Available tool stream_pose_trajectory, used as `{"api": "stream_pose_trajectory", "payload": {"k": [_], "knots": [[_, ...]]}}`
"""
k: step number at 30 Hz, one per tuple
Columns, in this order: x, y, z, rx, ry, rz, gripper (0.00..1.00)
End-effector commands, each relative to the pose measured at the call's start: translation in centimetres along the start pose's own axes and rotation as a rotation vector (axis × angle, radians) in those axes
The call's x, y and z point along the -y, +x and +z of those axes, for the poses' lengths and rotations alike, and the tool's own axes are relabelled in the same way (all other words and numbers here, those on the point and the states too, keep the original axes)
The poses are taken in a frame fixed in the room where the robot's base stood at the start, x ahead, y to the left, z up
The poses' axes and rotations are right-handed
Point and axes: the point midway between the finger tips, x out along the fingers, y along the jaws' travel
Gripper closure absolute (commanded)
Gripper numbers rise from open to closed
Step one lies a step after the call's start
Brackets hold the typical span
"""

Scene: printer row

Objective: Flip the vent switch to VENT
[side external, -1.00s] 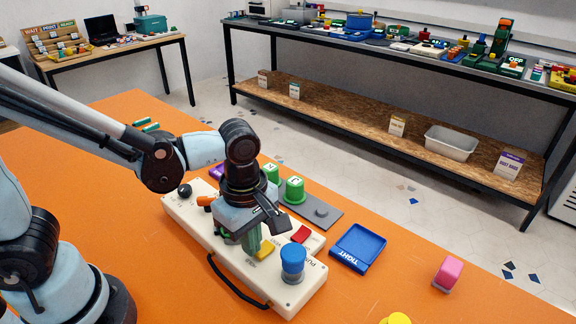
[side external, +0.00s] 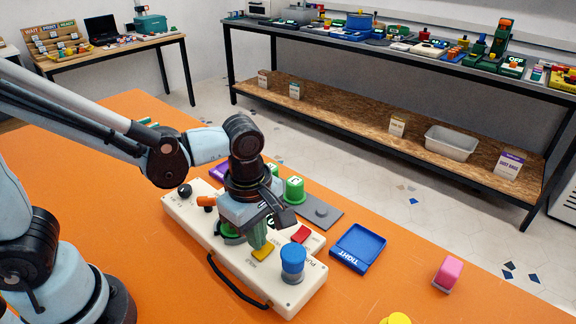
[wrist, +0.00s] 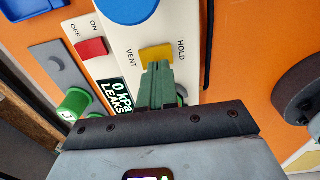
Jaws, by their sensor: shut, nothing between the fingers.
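The vent switch is a small yellow rocker (side external: 263,254) on the cream control box (side external: 232,262). In the wrist view the yellow switch (wrist: 157,53) sits between the printed words VENT on its left and HOLD on its right. I cannot tell which way it is tipped. My gripper (side external: 258,246) is shut and empty, its green fingers pointing down at the box. In the wrist view the fingertips (wrist: 158,66) are right at the near edge of the switch and hide part of it; I cannot tell whether they touch.
The box also carries a red OFF/ON switch (wrist: 91,48), a blue knob (side external: 292,261), an orange lever (side external: 206,201), a black knob (side external: 185,190) and a display reading 0 kPa LEAKS (wrist: 115,97). A black handle (side external: 235,283) runs along the front. A blue tray (side external: 358,247) lies right.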

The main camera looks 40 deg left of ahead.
Motion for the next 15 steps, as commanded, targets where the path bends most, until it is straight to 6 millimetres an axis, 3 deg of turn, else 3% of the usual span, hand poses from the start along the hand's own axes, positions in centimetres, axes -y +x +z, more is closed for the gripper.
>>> {"api": "stream_pose_trajectory", "payload": {"k": [8, 15], "knots": [[0.0, -0.2, 0.0, 0.0, 0.0, 0.0, 1.0], [0.4, -2.3, 0.0, 0.0, 0.0, 0.0, 1.0]]}}
